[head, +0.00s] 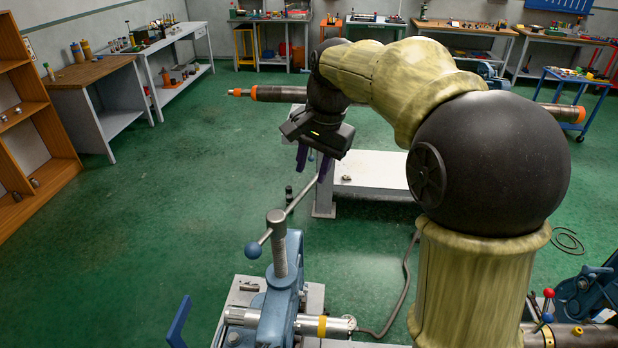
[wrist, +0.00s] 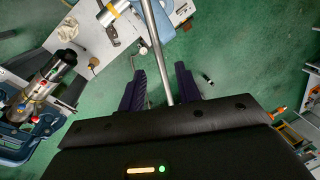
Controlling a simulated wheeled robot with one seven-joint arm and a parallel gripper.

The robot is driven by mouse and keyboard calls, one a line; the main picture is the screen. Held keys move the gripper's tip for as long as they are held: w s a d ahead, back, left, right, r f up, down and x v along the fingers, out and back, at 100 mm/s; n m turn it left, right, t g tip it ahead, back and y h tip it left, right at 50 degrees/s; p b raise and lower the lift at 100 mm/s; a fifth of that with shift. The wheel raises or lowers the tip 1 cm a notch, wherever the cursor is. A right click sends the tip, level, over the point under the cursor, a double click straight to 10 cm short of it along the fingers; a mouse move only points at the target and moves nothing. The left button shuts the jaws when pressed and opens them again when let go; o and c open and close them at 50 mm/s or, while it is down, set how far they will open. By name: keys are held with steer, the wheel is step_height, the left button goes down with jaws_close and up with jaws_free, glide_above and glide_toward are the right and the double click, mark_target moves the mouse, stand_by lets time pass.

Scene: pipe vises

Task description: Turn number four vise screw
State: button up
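A blue pipe vise (head: 285,290) stands in the front middle of the head view, with an upright metal screw (head: 278,245) at its top. A thin metal handle bar (head: 301,196) passes through the screw head. It has a blue ball (head: 253,250) on its near-left end; its far end reaches up to my gripper (head: 314,164). In the wrist view, the handle bar (wrist: 156,40) runs between the two dark purple fingers of my gripper (wrist: 160,84). The fingers are apart, with gaps beside the bar. No number is readable on the vise.
A pipe with a yellow band (head: 322,326) lies in the vise. Another vise (head: 588,292) stands at the lower right. A low white bench (head: 372,170) is behind my gripper. Green floor (head: 180,200) is clear on the left, before a wooden shelf (head: 35,150).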

mark_target(308, 186)
steer(key=shift+w+a+f, duration=0.1)
steer(key=shift+a+f, duration=0.1)
steer(key=shift+f, duration=0.75)
steer(key=shift+w+a+f, duration=0.1)
steer(key=shift+a+f, duration=0.05)
steer(key=shift+f, duration=0.75)
jaws_close()
